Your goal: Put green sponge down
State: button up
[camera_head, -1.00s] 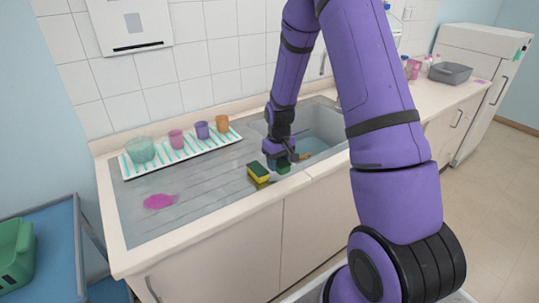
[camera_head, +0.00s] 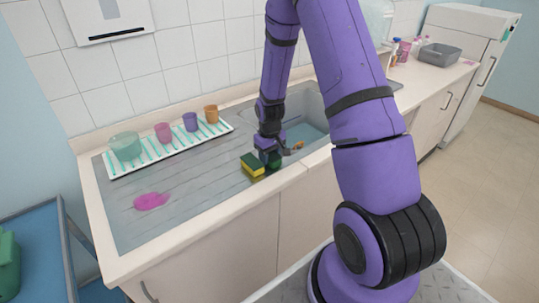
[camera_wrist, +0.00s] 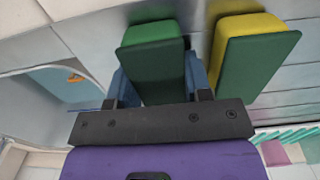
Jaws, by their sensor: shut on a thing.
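The green sponge (camera_wrist: 153,62) is between the two fingers of my gripper (camera_wrist: 157,75) in the wrist view. My gripper is shut on it. In the head view, my gripper (camera_head: 270,155) is low over the steel drainboard, just left of the sink basin, and the green sponge (camera_head: 275,161) shows only partly beneath it. In the wrist view the green sponge appears to be at or very near the steel surface; I cannot tell if it touches. A yellow and green sponge (camera_head: 252,165) lies close beside it, also seen in the wrist view (camera_wrist: 252,50), with a narrow gap between.
The sink basin (camera_head: 305,130) is to the right. A white striped rack (camera_head: 170,150) with several cups stands behind. A blue cart (camera_head: 35,240) stands at the lower left.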

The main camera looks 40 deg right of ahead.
jog(key=o, duration=0.8)
jog(key=shift+c, duration=0.2)
notch_tip(320, 180, up, 12)
jog(key=s+a+r+t, duration=0.1)
jog(key=s+a+r, duration=0.3)
jog(key=r, duration=0.5)
jog(key=s+a+r+t, duration=0.1)
jog(key=s+a+r, duration=0.25)
jog(key=r, duration=0.55)
jog(key=s+a+r+t, duration=0.1)
jog(key=s+r, duration=0.3)
jog(key=s, duration=0.5)
jog(key=s+a+r+t, duration=0.2)
jog(key=s+a+r, duration=0.2)
jog(key=s, duration=0.6)
jog(key=shift+a+r, duration=0.3)
jog(key=shift+a, duration=0.05)
